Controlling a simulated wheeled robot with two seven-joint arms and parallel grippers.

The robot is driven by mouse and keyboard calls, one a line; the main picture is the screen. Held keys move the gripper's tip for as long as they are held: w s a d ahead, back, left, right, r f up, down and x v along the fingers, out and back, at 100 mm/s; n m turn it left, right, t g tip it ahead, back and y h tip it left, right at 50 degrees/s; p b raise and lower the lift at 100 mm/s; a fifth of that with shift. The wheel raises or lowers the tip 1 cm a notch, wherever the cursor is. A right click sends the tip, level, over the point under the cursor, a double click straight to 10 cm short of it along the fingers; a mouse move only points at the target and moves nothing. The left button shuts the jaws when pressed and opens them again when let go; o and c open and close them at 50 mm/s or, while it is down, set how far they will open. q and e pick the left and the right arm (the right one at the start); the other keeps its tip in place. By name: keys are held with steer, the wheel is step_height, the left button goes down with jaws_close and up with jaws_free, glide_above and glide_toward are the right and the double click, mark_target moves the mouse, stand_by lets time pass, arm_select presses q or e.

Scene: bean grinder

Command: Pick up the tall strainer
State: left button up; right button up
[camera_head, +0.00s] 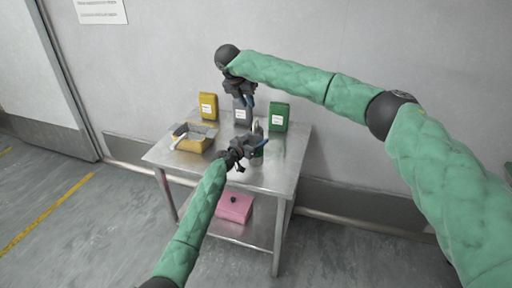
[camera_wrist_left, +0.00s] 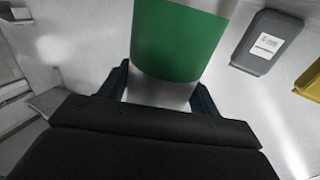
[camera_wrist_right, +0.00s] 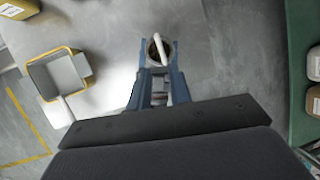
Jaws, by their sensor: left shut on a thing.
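My left gripper (camera_head: 256,146) is shut on a cylinder over the front right of the table. In the left wrist view its fingers (camera_wrist_left: 160,90) stand on either side of this cylinder (camera_wrist_left: 178,40), which has a green wall and a pale lower part. I cannot tell for sure whether it is the tall strainer. My right gripper (camera_head: 246,101) is higher and farther back, pointing down. In the right wrist view a small round-mouthed thing with a white bar (camera_wrist_right: 158,48) shows between its fingers (camera_wrist_right: 159,60); whether they grip it is unclear.
A yellow-rimmed tray (camera_head: 197,146) with a white-handled tool lies on the table's left. A yellow container (camera_head: 208,106), a grey one (camera_head: 242,118) and a green one (camera_head: 279,117) stand along the back. A pink box (camera_head: 235,207) is on the lower shelf. The table's front (camera_head: 200,168) is bare.

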mark_target(256, 121)
steer(key=shift+n, duration=0.7)
steer(key=shift+x, duration=6.05)
steer(key=shift+s+d, duration=0.1)
jaws_close()
